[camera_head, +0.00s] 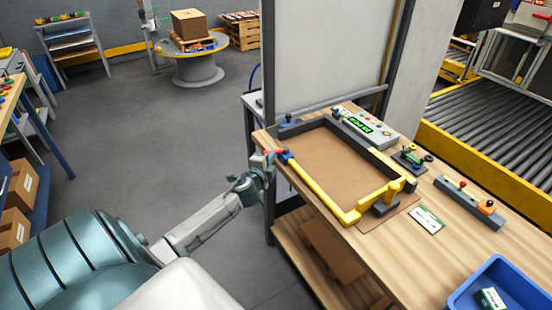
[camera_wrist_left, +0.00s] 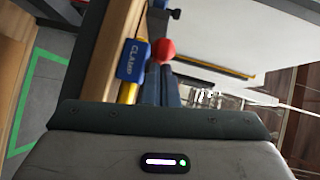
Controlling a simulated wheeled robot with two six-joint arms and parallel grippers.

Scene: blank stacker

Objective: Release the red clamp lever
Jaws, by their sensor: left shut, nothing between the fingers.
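The red clamp lever (camera_head: 271,152) sits at the left corner of the yellow-and-dark frame, beside a blue block (camera_head: 284,155). In the left wrist view its round red knob (camera_wrist_left: 164,49) shows just beyond my fingertips, next to a blue tag marked CLAMP (camera_wrist_left: 132,60). My left gripper (camera_head: 265,161) is at the table's left edge, close to the lever. In the wrist view its dark fingers (camera_wrist_left: 162,72) are together with nothing between them. I cannot tell whether they touch the knob. My right gripper is in neither view.
The frame (camera_head: 319,191) surrounds a brown board (camera_head: 340,163) on the wooden table (camera_head: 408,245). A control box (camera_head: 365,128) stands behind it. A lever block (camera_head: 470,202) and a blue bin (camera_head: 505,290) are to the right. An upright grey panel (camera_head: 322,50) rises at the back.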

